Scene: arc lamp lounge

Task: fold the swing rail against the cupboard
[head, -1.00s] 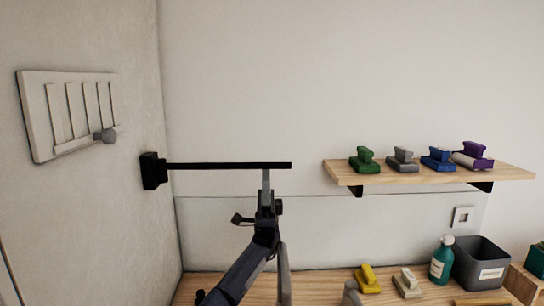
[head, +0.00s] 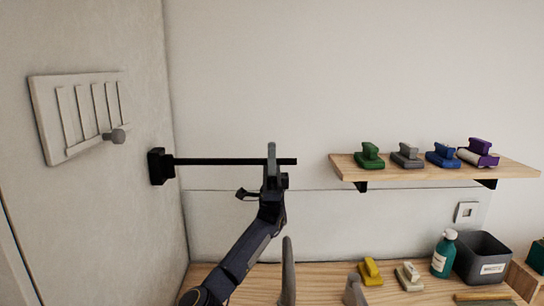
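The swing rail (head: 220,161) is a thin black bar. It sticks out to the right, nearly level, from a black bracket (head: 160,166) beside the corner. My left gripper (head: 271,158) is at the rail's free right end, with its grey finger upright and crossing in front of the bar. Only one finger shows clearly, so I cannot tell its opening or whether it touches the rail. The grey surface (head: 90,210) at the left carries a slatted panel (head: 48,120) with a round knob (head: 115,136); I cannot tell if this is the cupboard.
A wooden shelf (head: 425,174) with several coloured blocks is to the right. The wall above the rail is clear.

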